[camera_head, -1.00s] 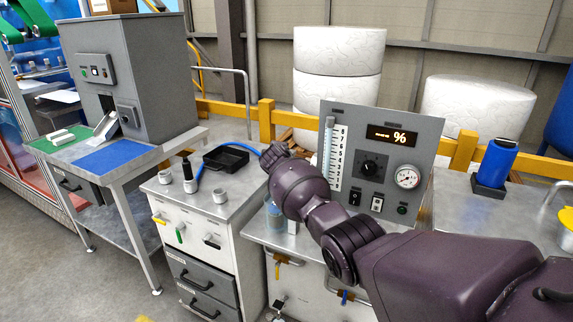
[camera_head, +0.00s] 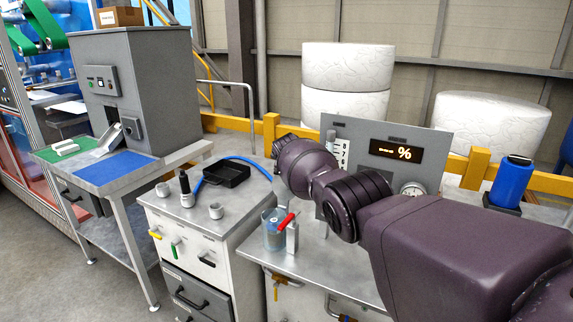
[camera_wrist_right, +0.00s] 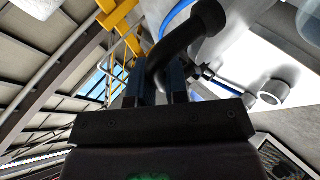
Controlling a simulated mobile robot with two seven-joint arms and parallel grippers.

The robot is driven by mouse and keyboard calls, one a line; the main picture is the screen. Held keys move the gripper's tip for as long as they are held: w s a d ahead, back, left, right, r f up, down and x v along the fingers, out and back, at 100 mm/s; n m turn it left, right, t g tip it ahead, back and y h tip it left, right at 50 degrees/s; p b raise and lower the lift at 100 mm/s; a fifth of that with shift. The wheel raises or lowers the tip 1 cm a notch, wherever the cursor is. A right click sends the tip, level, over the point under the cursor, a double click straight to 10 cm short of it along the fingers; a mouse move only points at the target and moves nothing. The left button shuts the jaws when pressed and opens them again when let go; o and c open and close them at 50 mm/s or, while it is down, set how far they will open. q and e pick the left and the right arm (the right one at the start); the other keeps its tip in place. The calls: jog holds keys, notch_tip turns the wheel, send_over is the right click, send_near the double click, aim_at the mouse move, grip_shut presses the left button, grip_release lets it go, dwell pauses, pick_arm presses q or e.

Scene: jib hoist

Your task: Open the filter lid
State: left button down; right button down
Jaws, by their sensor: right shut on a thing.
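My left gripper is not in view.
A grey control panel (camera_head: 435,145) stands behind my right arm, partly covered. A blue cylinder (camera_head: 510,183) stands at right. A yellow rail (camera_head: 270,130) runs behind.

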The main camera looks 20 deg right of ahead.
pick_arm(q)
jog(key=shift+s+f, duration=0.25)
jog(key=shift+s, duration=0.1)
pick_arm(e)
jog(key=shift+w+a+r, duration=0.1)
jog(key=c, duration=1.1)
grip_release()
jog(key=shift+c, duration=0.2)
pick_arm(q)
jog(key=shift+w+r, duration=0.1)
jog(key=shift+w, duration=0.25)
pick_arm(e)
jog(key=shift+f, duration=0.2)
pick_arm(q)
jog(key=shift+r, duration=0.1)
